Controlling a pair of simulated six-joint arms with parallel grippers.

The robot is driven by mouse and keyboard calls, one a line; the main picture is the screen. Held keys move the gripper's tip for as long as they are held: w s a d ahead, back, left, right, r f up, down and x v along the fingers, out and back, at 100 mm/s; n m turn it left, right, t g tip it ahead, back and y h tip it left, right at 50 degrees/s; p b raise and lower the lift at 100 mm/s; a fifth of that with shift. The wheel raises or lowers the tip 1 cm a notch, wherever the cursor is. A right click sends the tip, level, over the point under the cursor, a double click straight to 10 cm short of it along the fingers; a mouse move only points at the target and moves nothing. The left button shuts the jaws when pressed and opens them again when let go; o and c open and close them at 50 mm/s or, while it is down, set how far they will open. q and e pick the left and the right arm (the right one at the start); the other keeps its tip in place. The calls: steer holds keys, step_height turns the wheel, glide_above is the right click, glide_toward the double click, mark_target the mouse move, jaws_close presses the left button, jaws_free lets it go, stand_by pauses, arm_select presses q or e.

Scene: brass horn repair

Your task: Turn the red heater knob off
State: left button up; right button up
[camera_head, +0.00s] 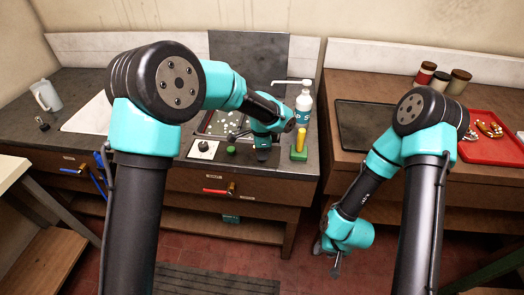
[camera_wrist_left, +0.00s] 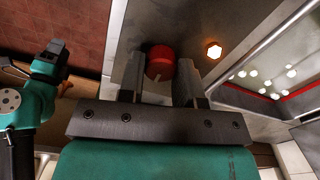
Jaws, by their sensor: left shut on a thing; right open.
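The red heater knob (camera_wrist_left: 160,60) shows in the left wrist view, between the two fingers of my left gripper (camera_wrist_left: 160,72). A pale pointer mark shows on its near side. My left gripper is shut on the knob. In the head view my left gripper (camera_head: 263,153) is at the front edge of the bench, and it hides the knob there. An orange indicator light (camera_wrist_left: 214,50) glows beside the knob. My right gripper (camera_head: 336,266) is open and empty, hanging low in front of the benches, over the floor.
A basin with white balls (camera_wrist_left: 268,82) lies beside the knob. A green knob (camera_head: 232,150), a black dial on a white plate (camera_head: 203,149), a yellow-handled thing (camera_head: 299,142) and a pump bottle (camera_head: 304,105) stand near my left gripper. A red tray (camera_head: 487,150) is at the right.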

arm_select(q)
steer(key=n, duration=0.4)
steer(key=shift+n, duration=0.3)
steer(key=n, duration=0.4)
steer(key=shift+w+n, duration=0.1)
steer(key=shift+n, duration=0.2)
steer(key=n, duration=0.4)
steer(key=shift+a, duration=0.1)
steer(key=shift+n, duration=2.2)
steer(key=o, duration=0.9)
step_height(320, 180, up, 18)
steer(key=shift+f, duration=0.25)
